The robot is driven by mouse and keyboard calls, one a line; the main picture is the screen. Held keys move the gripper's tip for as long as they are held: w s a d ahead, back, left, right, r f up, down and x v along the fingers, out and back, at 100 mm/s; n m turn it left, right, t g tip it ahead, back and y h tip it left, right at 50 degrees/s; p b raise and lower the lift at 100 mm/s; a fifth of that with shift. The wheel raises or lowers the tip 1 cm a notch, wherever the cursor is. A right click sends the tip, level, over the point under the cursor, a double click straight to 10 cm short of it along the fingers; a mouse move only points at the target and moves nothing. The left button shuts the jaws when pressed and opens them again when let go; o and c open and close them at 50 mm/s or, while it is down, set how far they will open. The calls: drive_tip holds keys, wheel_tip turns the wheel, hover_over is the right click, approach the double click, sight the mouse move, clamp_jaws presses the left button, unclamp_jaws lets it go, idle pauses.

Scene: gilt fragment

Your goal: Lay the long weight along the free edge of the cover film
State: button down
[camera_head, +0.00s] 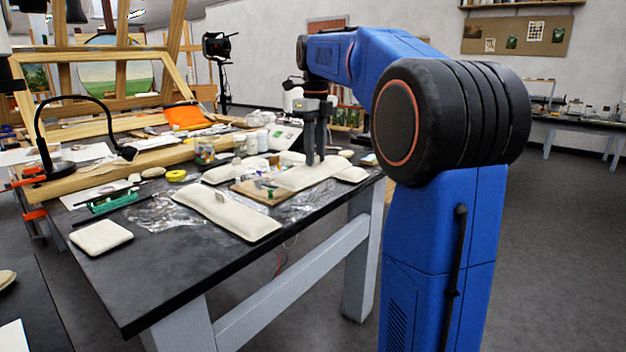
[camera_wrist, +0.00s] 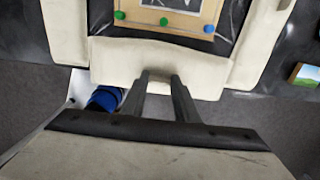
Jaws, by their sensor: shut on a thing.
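My gripper (camera_head: 315,162) points straight down at the right side of the table. In the wrist view its fingers (camera_wrist: 160,76) are shut on a cream padded long weight (camera_wrist: 115,62). This weight also shows in the head view (camera_head: 298,179). It lies beside the near edge of a wooden board (camera_wrist: 180,14) with green and blue pins, its ends close to two other cream weights. I cannot tell whether it rests fully. Clear cover film (camera_head: 168,214) shows crinkled around the board; its free edge is not clearly visible.
Another long cream weight (camera_head: 215,208) lies left of the board, and a small cream pad (camera_head: 101,236) lies at the table's left. The table's front is bare.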

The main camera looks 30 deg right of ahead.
sight(315, 173)
drive_tip(key=shift+f, duration=3.05)
drive_tip(key=shift+f, duration=0.45)
drive_tip(key=c, duration=1.4)
unclamp_jaws()
wheel_tip(315, 173, up, 13)
drive_tip(key=shift+f, duration=0.1)
